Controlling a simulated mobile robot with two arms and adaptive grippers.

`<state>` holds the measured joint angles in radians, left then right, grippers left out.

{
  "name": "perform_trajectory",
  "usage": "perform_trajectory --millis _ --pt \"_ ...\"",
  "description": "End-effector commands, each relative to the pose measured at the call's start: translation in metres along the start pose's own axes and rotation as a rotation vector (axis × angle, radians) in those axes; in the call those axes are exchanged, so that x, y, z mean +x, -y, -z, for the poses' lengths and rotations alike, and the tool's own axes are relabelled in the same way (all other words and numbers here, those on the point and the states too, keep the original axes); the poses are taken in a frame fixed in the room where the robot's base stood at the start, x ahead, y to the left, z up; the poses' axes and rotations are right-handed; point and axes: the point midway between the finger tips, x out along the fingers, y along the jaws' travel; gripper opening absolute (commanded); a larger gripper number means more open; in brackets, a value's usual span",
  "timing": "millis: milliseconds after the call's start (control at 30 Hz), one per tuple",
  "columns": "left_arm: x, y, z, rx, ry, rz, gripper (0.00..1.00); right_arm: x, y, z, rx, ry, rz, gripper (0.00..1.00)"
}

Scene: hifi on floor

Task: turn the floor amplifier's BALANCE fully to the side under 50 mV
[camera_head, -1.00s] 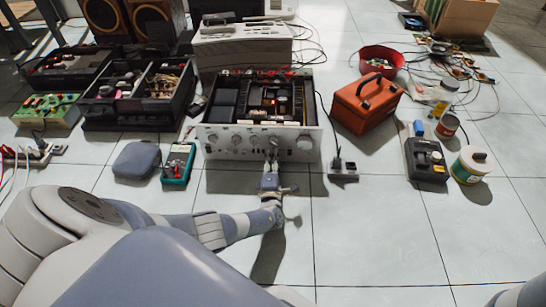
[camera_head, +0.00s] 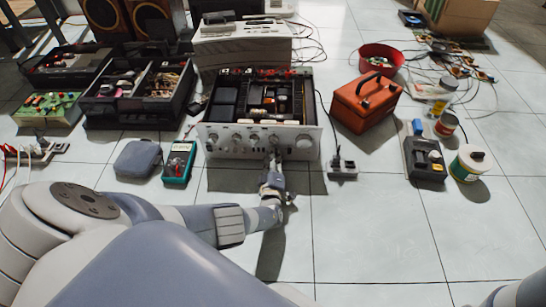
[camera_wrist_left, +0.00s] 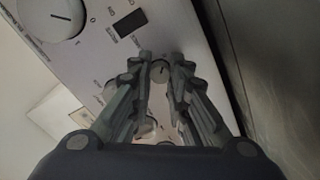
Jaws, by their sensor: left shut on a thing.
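The amplifier (camera_head: 228,143) stands on the floor with its lid off and its silver front panel facing me. My left gripper (camera_head: 273,160) is at the panel's lower middle, shut on a small round knob. In the left wrist view the knob (camera_wrist_left: 160,72) sits between the fingertips of the gripper (camera_wrist_left: 160,64), with a dark pointer line on its face. I cannot read a BALANCE label there. A teal multimeter (camera_head: 178,163) lies on the floor left of the amplifier; its reading is too small to tell. My right gripper is out of view.
A large knob (camera_wrist_left: 50,15) and a black switch (camera_wrist_left: 130,22) are on the panel near my left gripper. A grey pouch (camera_head: 138,159) lies left of the multimeter. A power strip (camera_head: 343,169) and an orange toolbox (camera_head: 362,105) are at the right. The floor in front is clear.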

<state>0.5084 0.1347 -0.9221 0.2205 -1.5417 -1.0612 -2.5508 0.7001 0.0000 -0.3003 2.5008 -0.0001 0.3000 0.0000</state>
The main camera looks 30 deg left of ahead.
Motion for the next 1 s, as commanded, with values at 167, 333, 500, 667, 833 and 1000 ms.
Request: perform_trajectory --millis 167,333,500,667,833,1000 --pt "0.0010 0.0004 0.0021 0.029 -0.004 0.000 0.00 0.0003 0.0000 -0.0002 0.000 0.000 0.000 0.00" --pt "0.0009 0.0008 0.0022 0.036 -0.004 0.000 0.00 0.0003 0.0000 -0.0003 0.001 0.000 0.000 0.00" --pt "0.0008 0.0009 0.0023 0.036 -0.004 0.001 0.00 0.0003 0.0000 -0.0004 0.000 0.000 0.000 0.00" --pt "0.0007 0.0010 0.0022 0.035 -0.004 0.001 0.34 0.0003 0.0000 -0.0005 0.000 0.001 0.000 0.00" --pt "0.0003 0.0006 0.0012 0.034 -0.002 0.000 0.38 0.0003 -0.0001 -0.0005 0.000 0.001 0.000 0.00" --pt "-0.0001 0.0005 0.0005 0.033 -0.001 0.000 0.38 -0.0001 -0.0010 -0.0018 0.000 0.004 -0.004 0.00"
